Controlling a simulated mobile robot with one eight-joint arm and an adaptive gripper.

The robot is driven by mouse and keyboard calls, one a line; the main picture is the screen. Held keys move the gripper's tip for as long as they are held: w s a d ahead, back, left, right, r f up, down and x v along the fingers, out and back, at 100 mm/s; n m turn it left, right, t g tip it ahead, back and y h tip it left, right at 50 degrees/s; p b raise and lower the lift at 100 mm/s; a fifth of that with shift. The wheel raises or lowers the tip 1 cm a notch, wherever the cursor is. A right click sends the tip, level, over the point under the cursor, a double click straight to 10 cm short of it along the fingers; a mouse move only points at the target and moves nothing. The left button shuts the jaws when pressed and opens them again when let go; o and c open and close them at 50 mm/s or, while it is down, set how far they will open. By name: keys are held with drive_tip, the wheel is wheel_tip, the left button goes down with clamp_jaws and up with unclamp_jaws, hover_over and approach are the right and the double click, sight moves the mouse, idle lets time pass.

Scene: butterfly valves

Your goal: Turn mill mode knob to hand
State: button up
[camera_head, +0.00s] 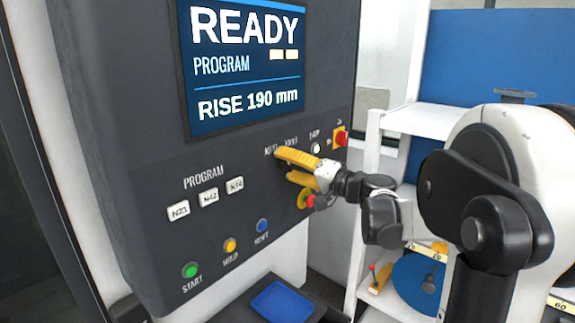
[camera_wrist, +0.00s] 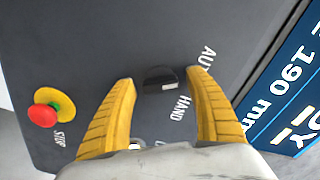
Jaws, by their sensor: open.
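The mode knob (camera_wrist: 158,74) is a small black knob with a white mark on its lower right edge in the wrist view. The words AUTO and HAND are printed beside it. The mark's exact setting is hard to tell. My gripper (camera_wrist: 162,80) is open, with one yellow finger on each side of the knob and visible gaps between. In the head view my gripper (camera_head: 281,165) is at the dark control panel (camera_head: 135,165), below the AUTO and HAND labels, and its fingers hide the knob. I cannot tell how far the fingertips are from the panel.
A red stop button (camera_wrist: 42,115) on a yellow ring sits close to one finger. The panel also has a red switch (camera_head: 341,136), start (camera_head: 190,270), hold (camera_head: 230,245) and reset (camera_head: 262,226) buttons, and a READY screen (camera_head: 245,60). A white shelf (camera_head: 430,120) stands right.

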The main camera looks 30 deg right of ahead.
drive_tip(key=c, duration=1.2)
drive_tip(key=shift+m, duration=0.3)
drive_tip(key=m+b, duration=0.1)
drive_tip(key=m, duration=0.4)
drive_tip(key=m+b, duration=0.1)
drive_tip(key=m, duration=0.5)
drive_tip(key=shift+m, duration=0.3)
